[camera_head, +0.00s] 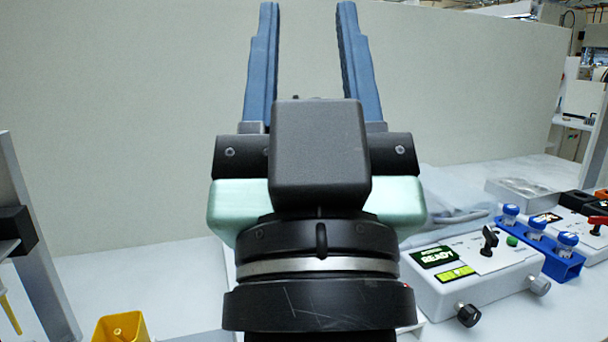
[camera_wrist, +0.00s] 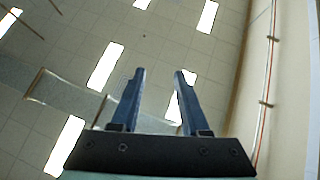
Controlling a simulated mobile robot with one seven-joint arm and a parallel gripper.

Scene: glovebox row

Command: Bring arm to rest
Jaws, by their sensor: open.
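My gripper (camera_head: 307,40) stands upright in the middle of the head view, its two blue fingers apart and pointing up. Nothing is between them. In the wrist view my gripper (camera_wrist: 155,85) is also open and empty, with the ceiling and its bright lights behind the fingers. The gripper body hides part of the bench behind it. No part of my gripper visibly touches anything.
A white control box (camera_head: 470,274) with a green READY display sits on the bench at right. Next to it is a blue rack (camera_head: 540,249) with capped vials. A yellow container (camera_head: 121,328) is at lower left. A pale wall (camera_head: 150,100) stands behind.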

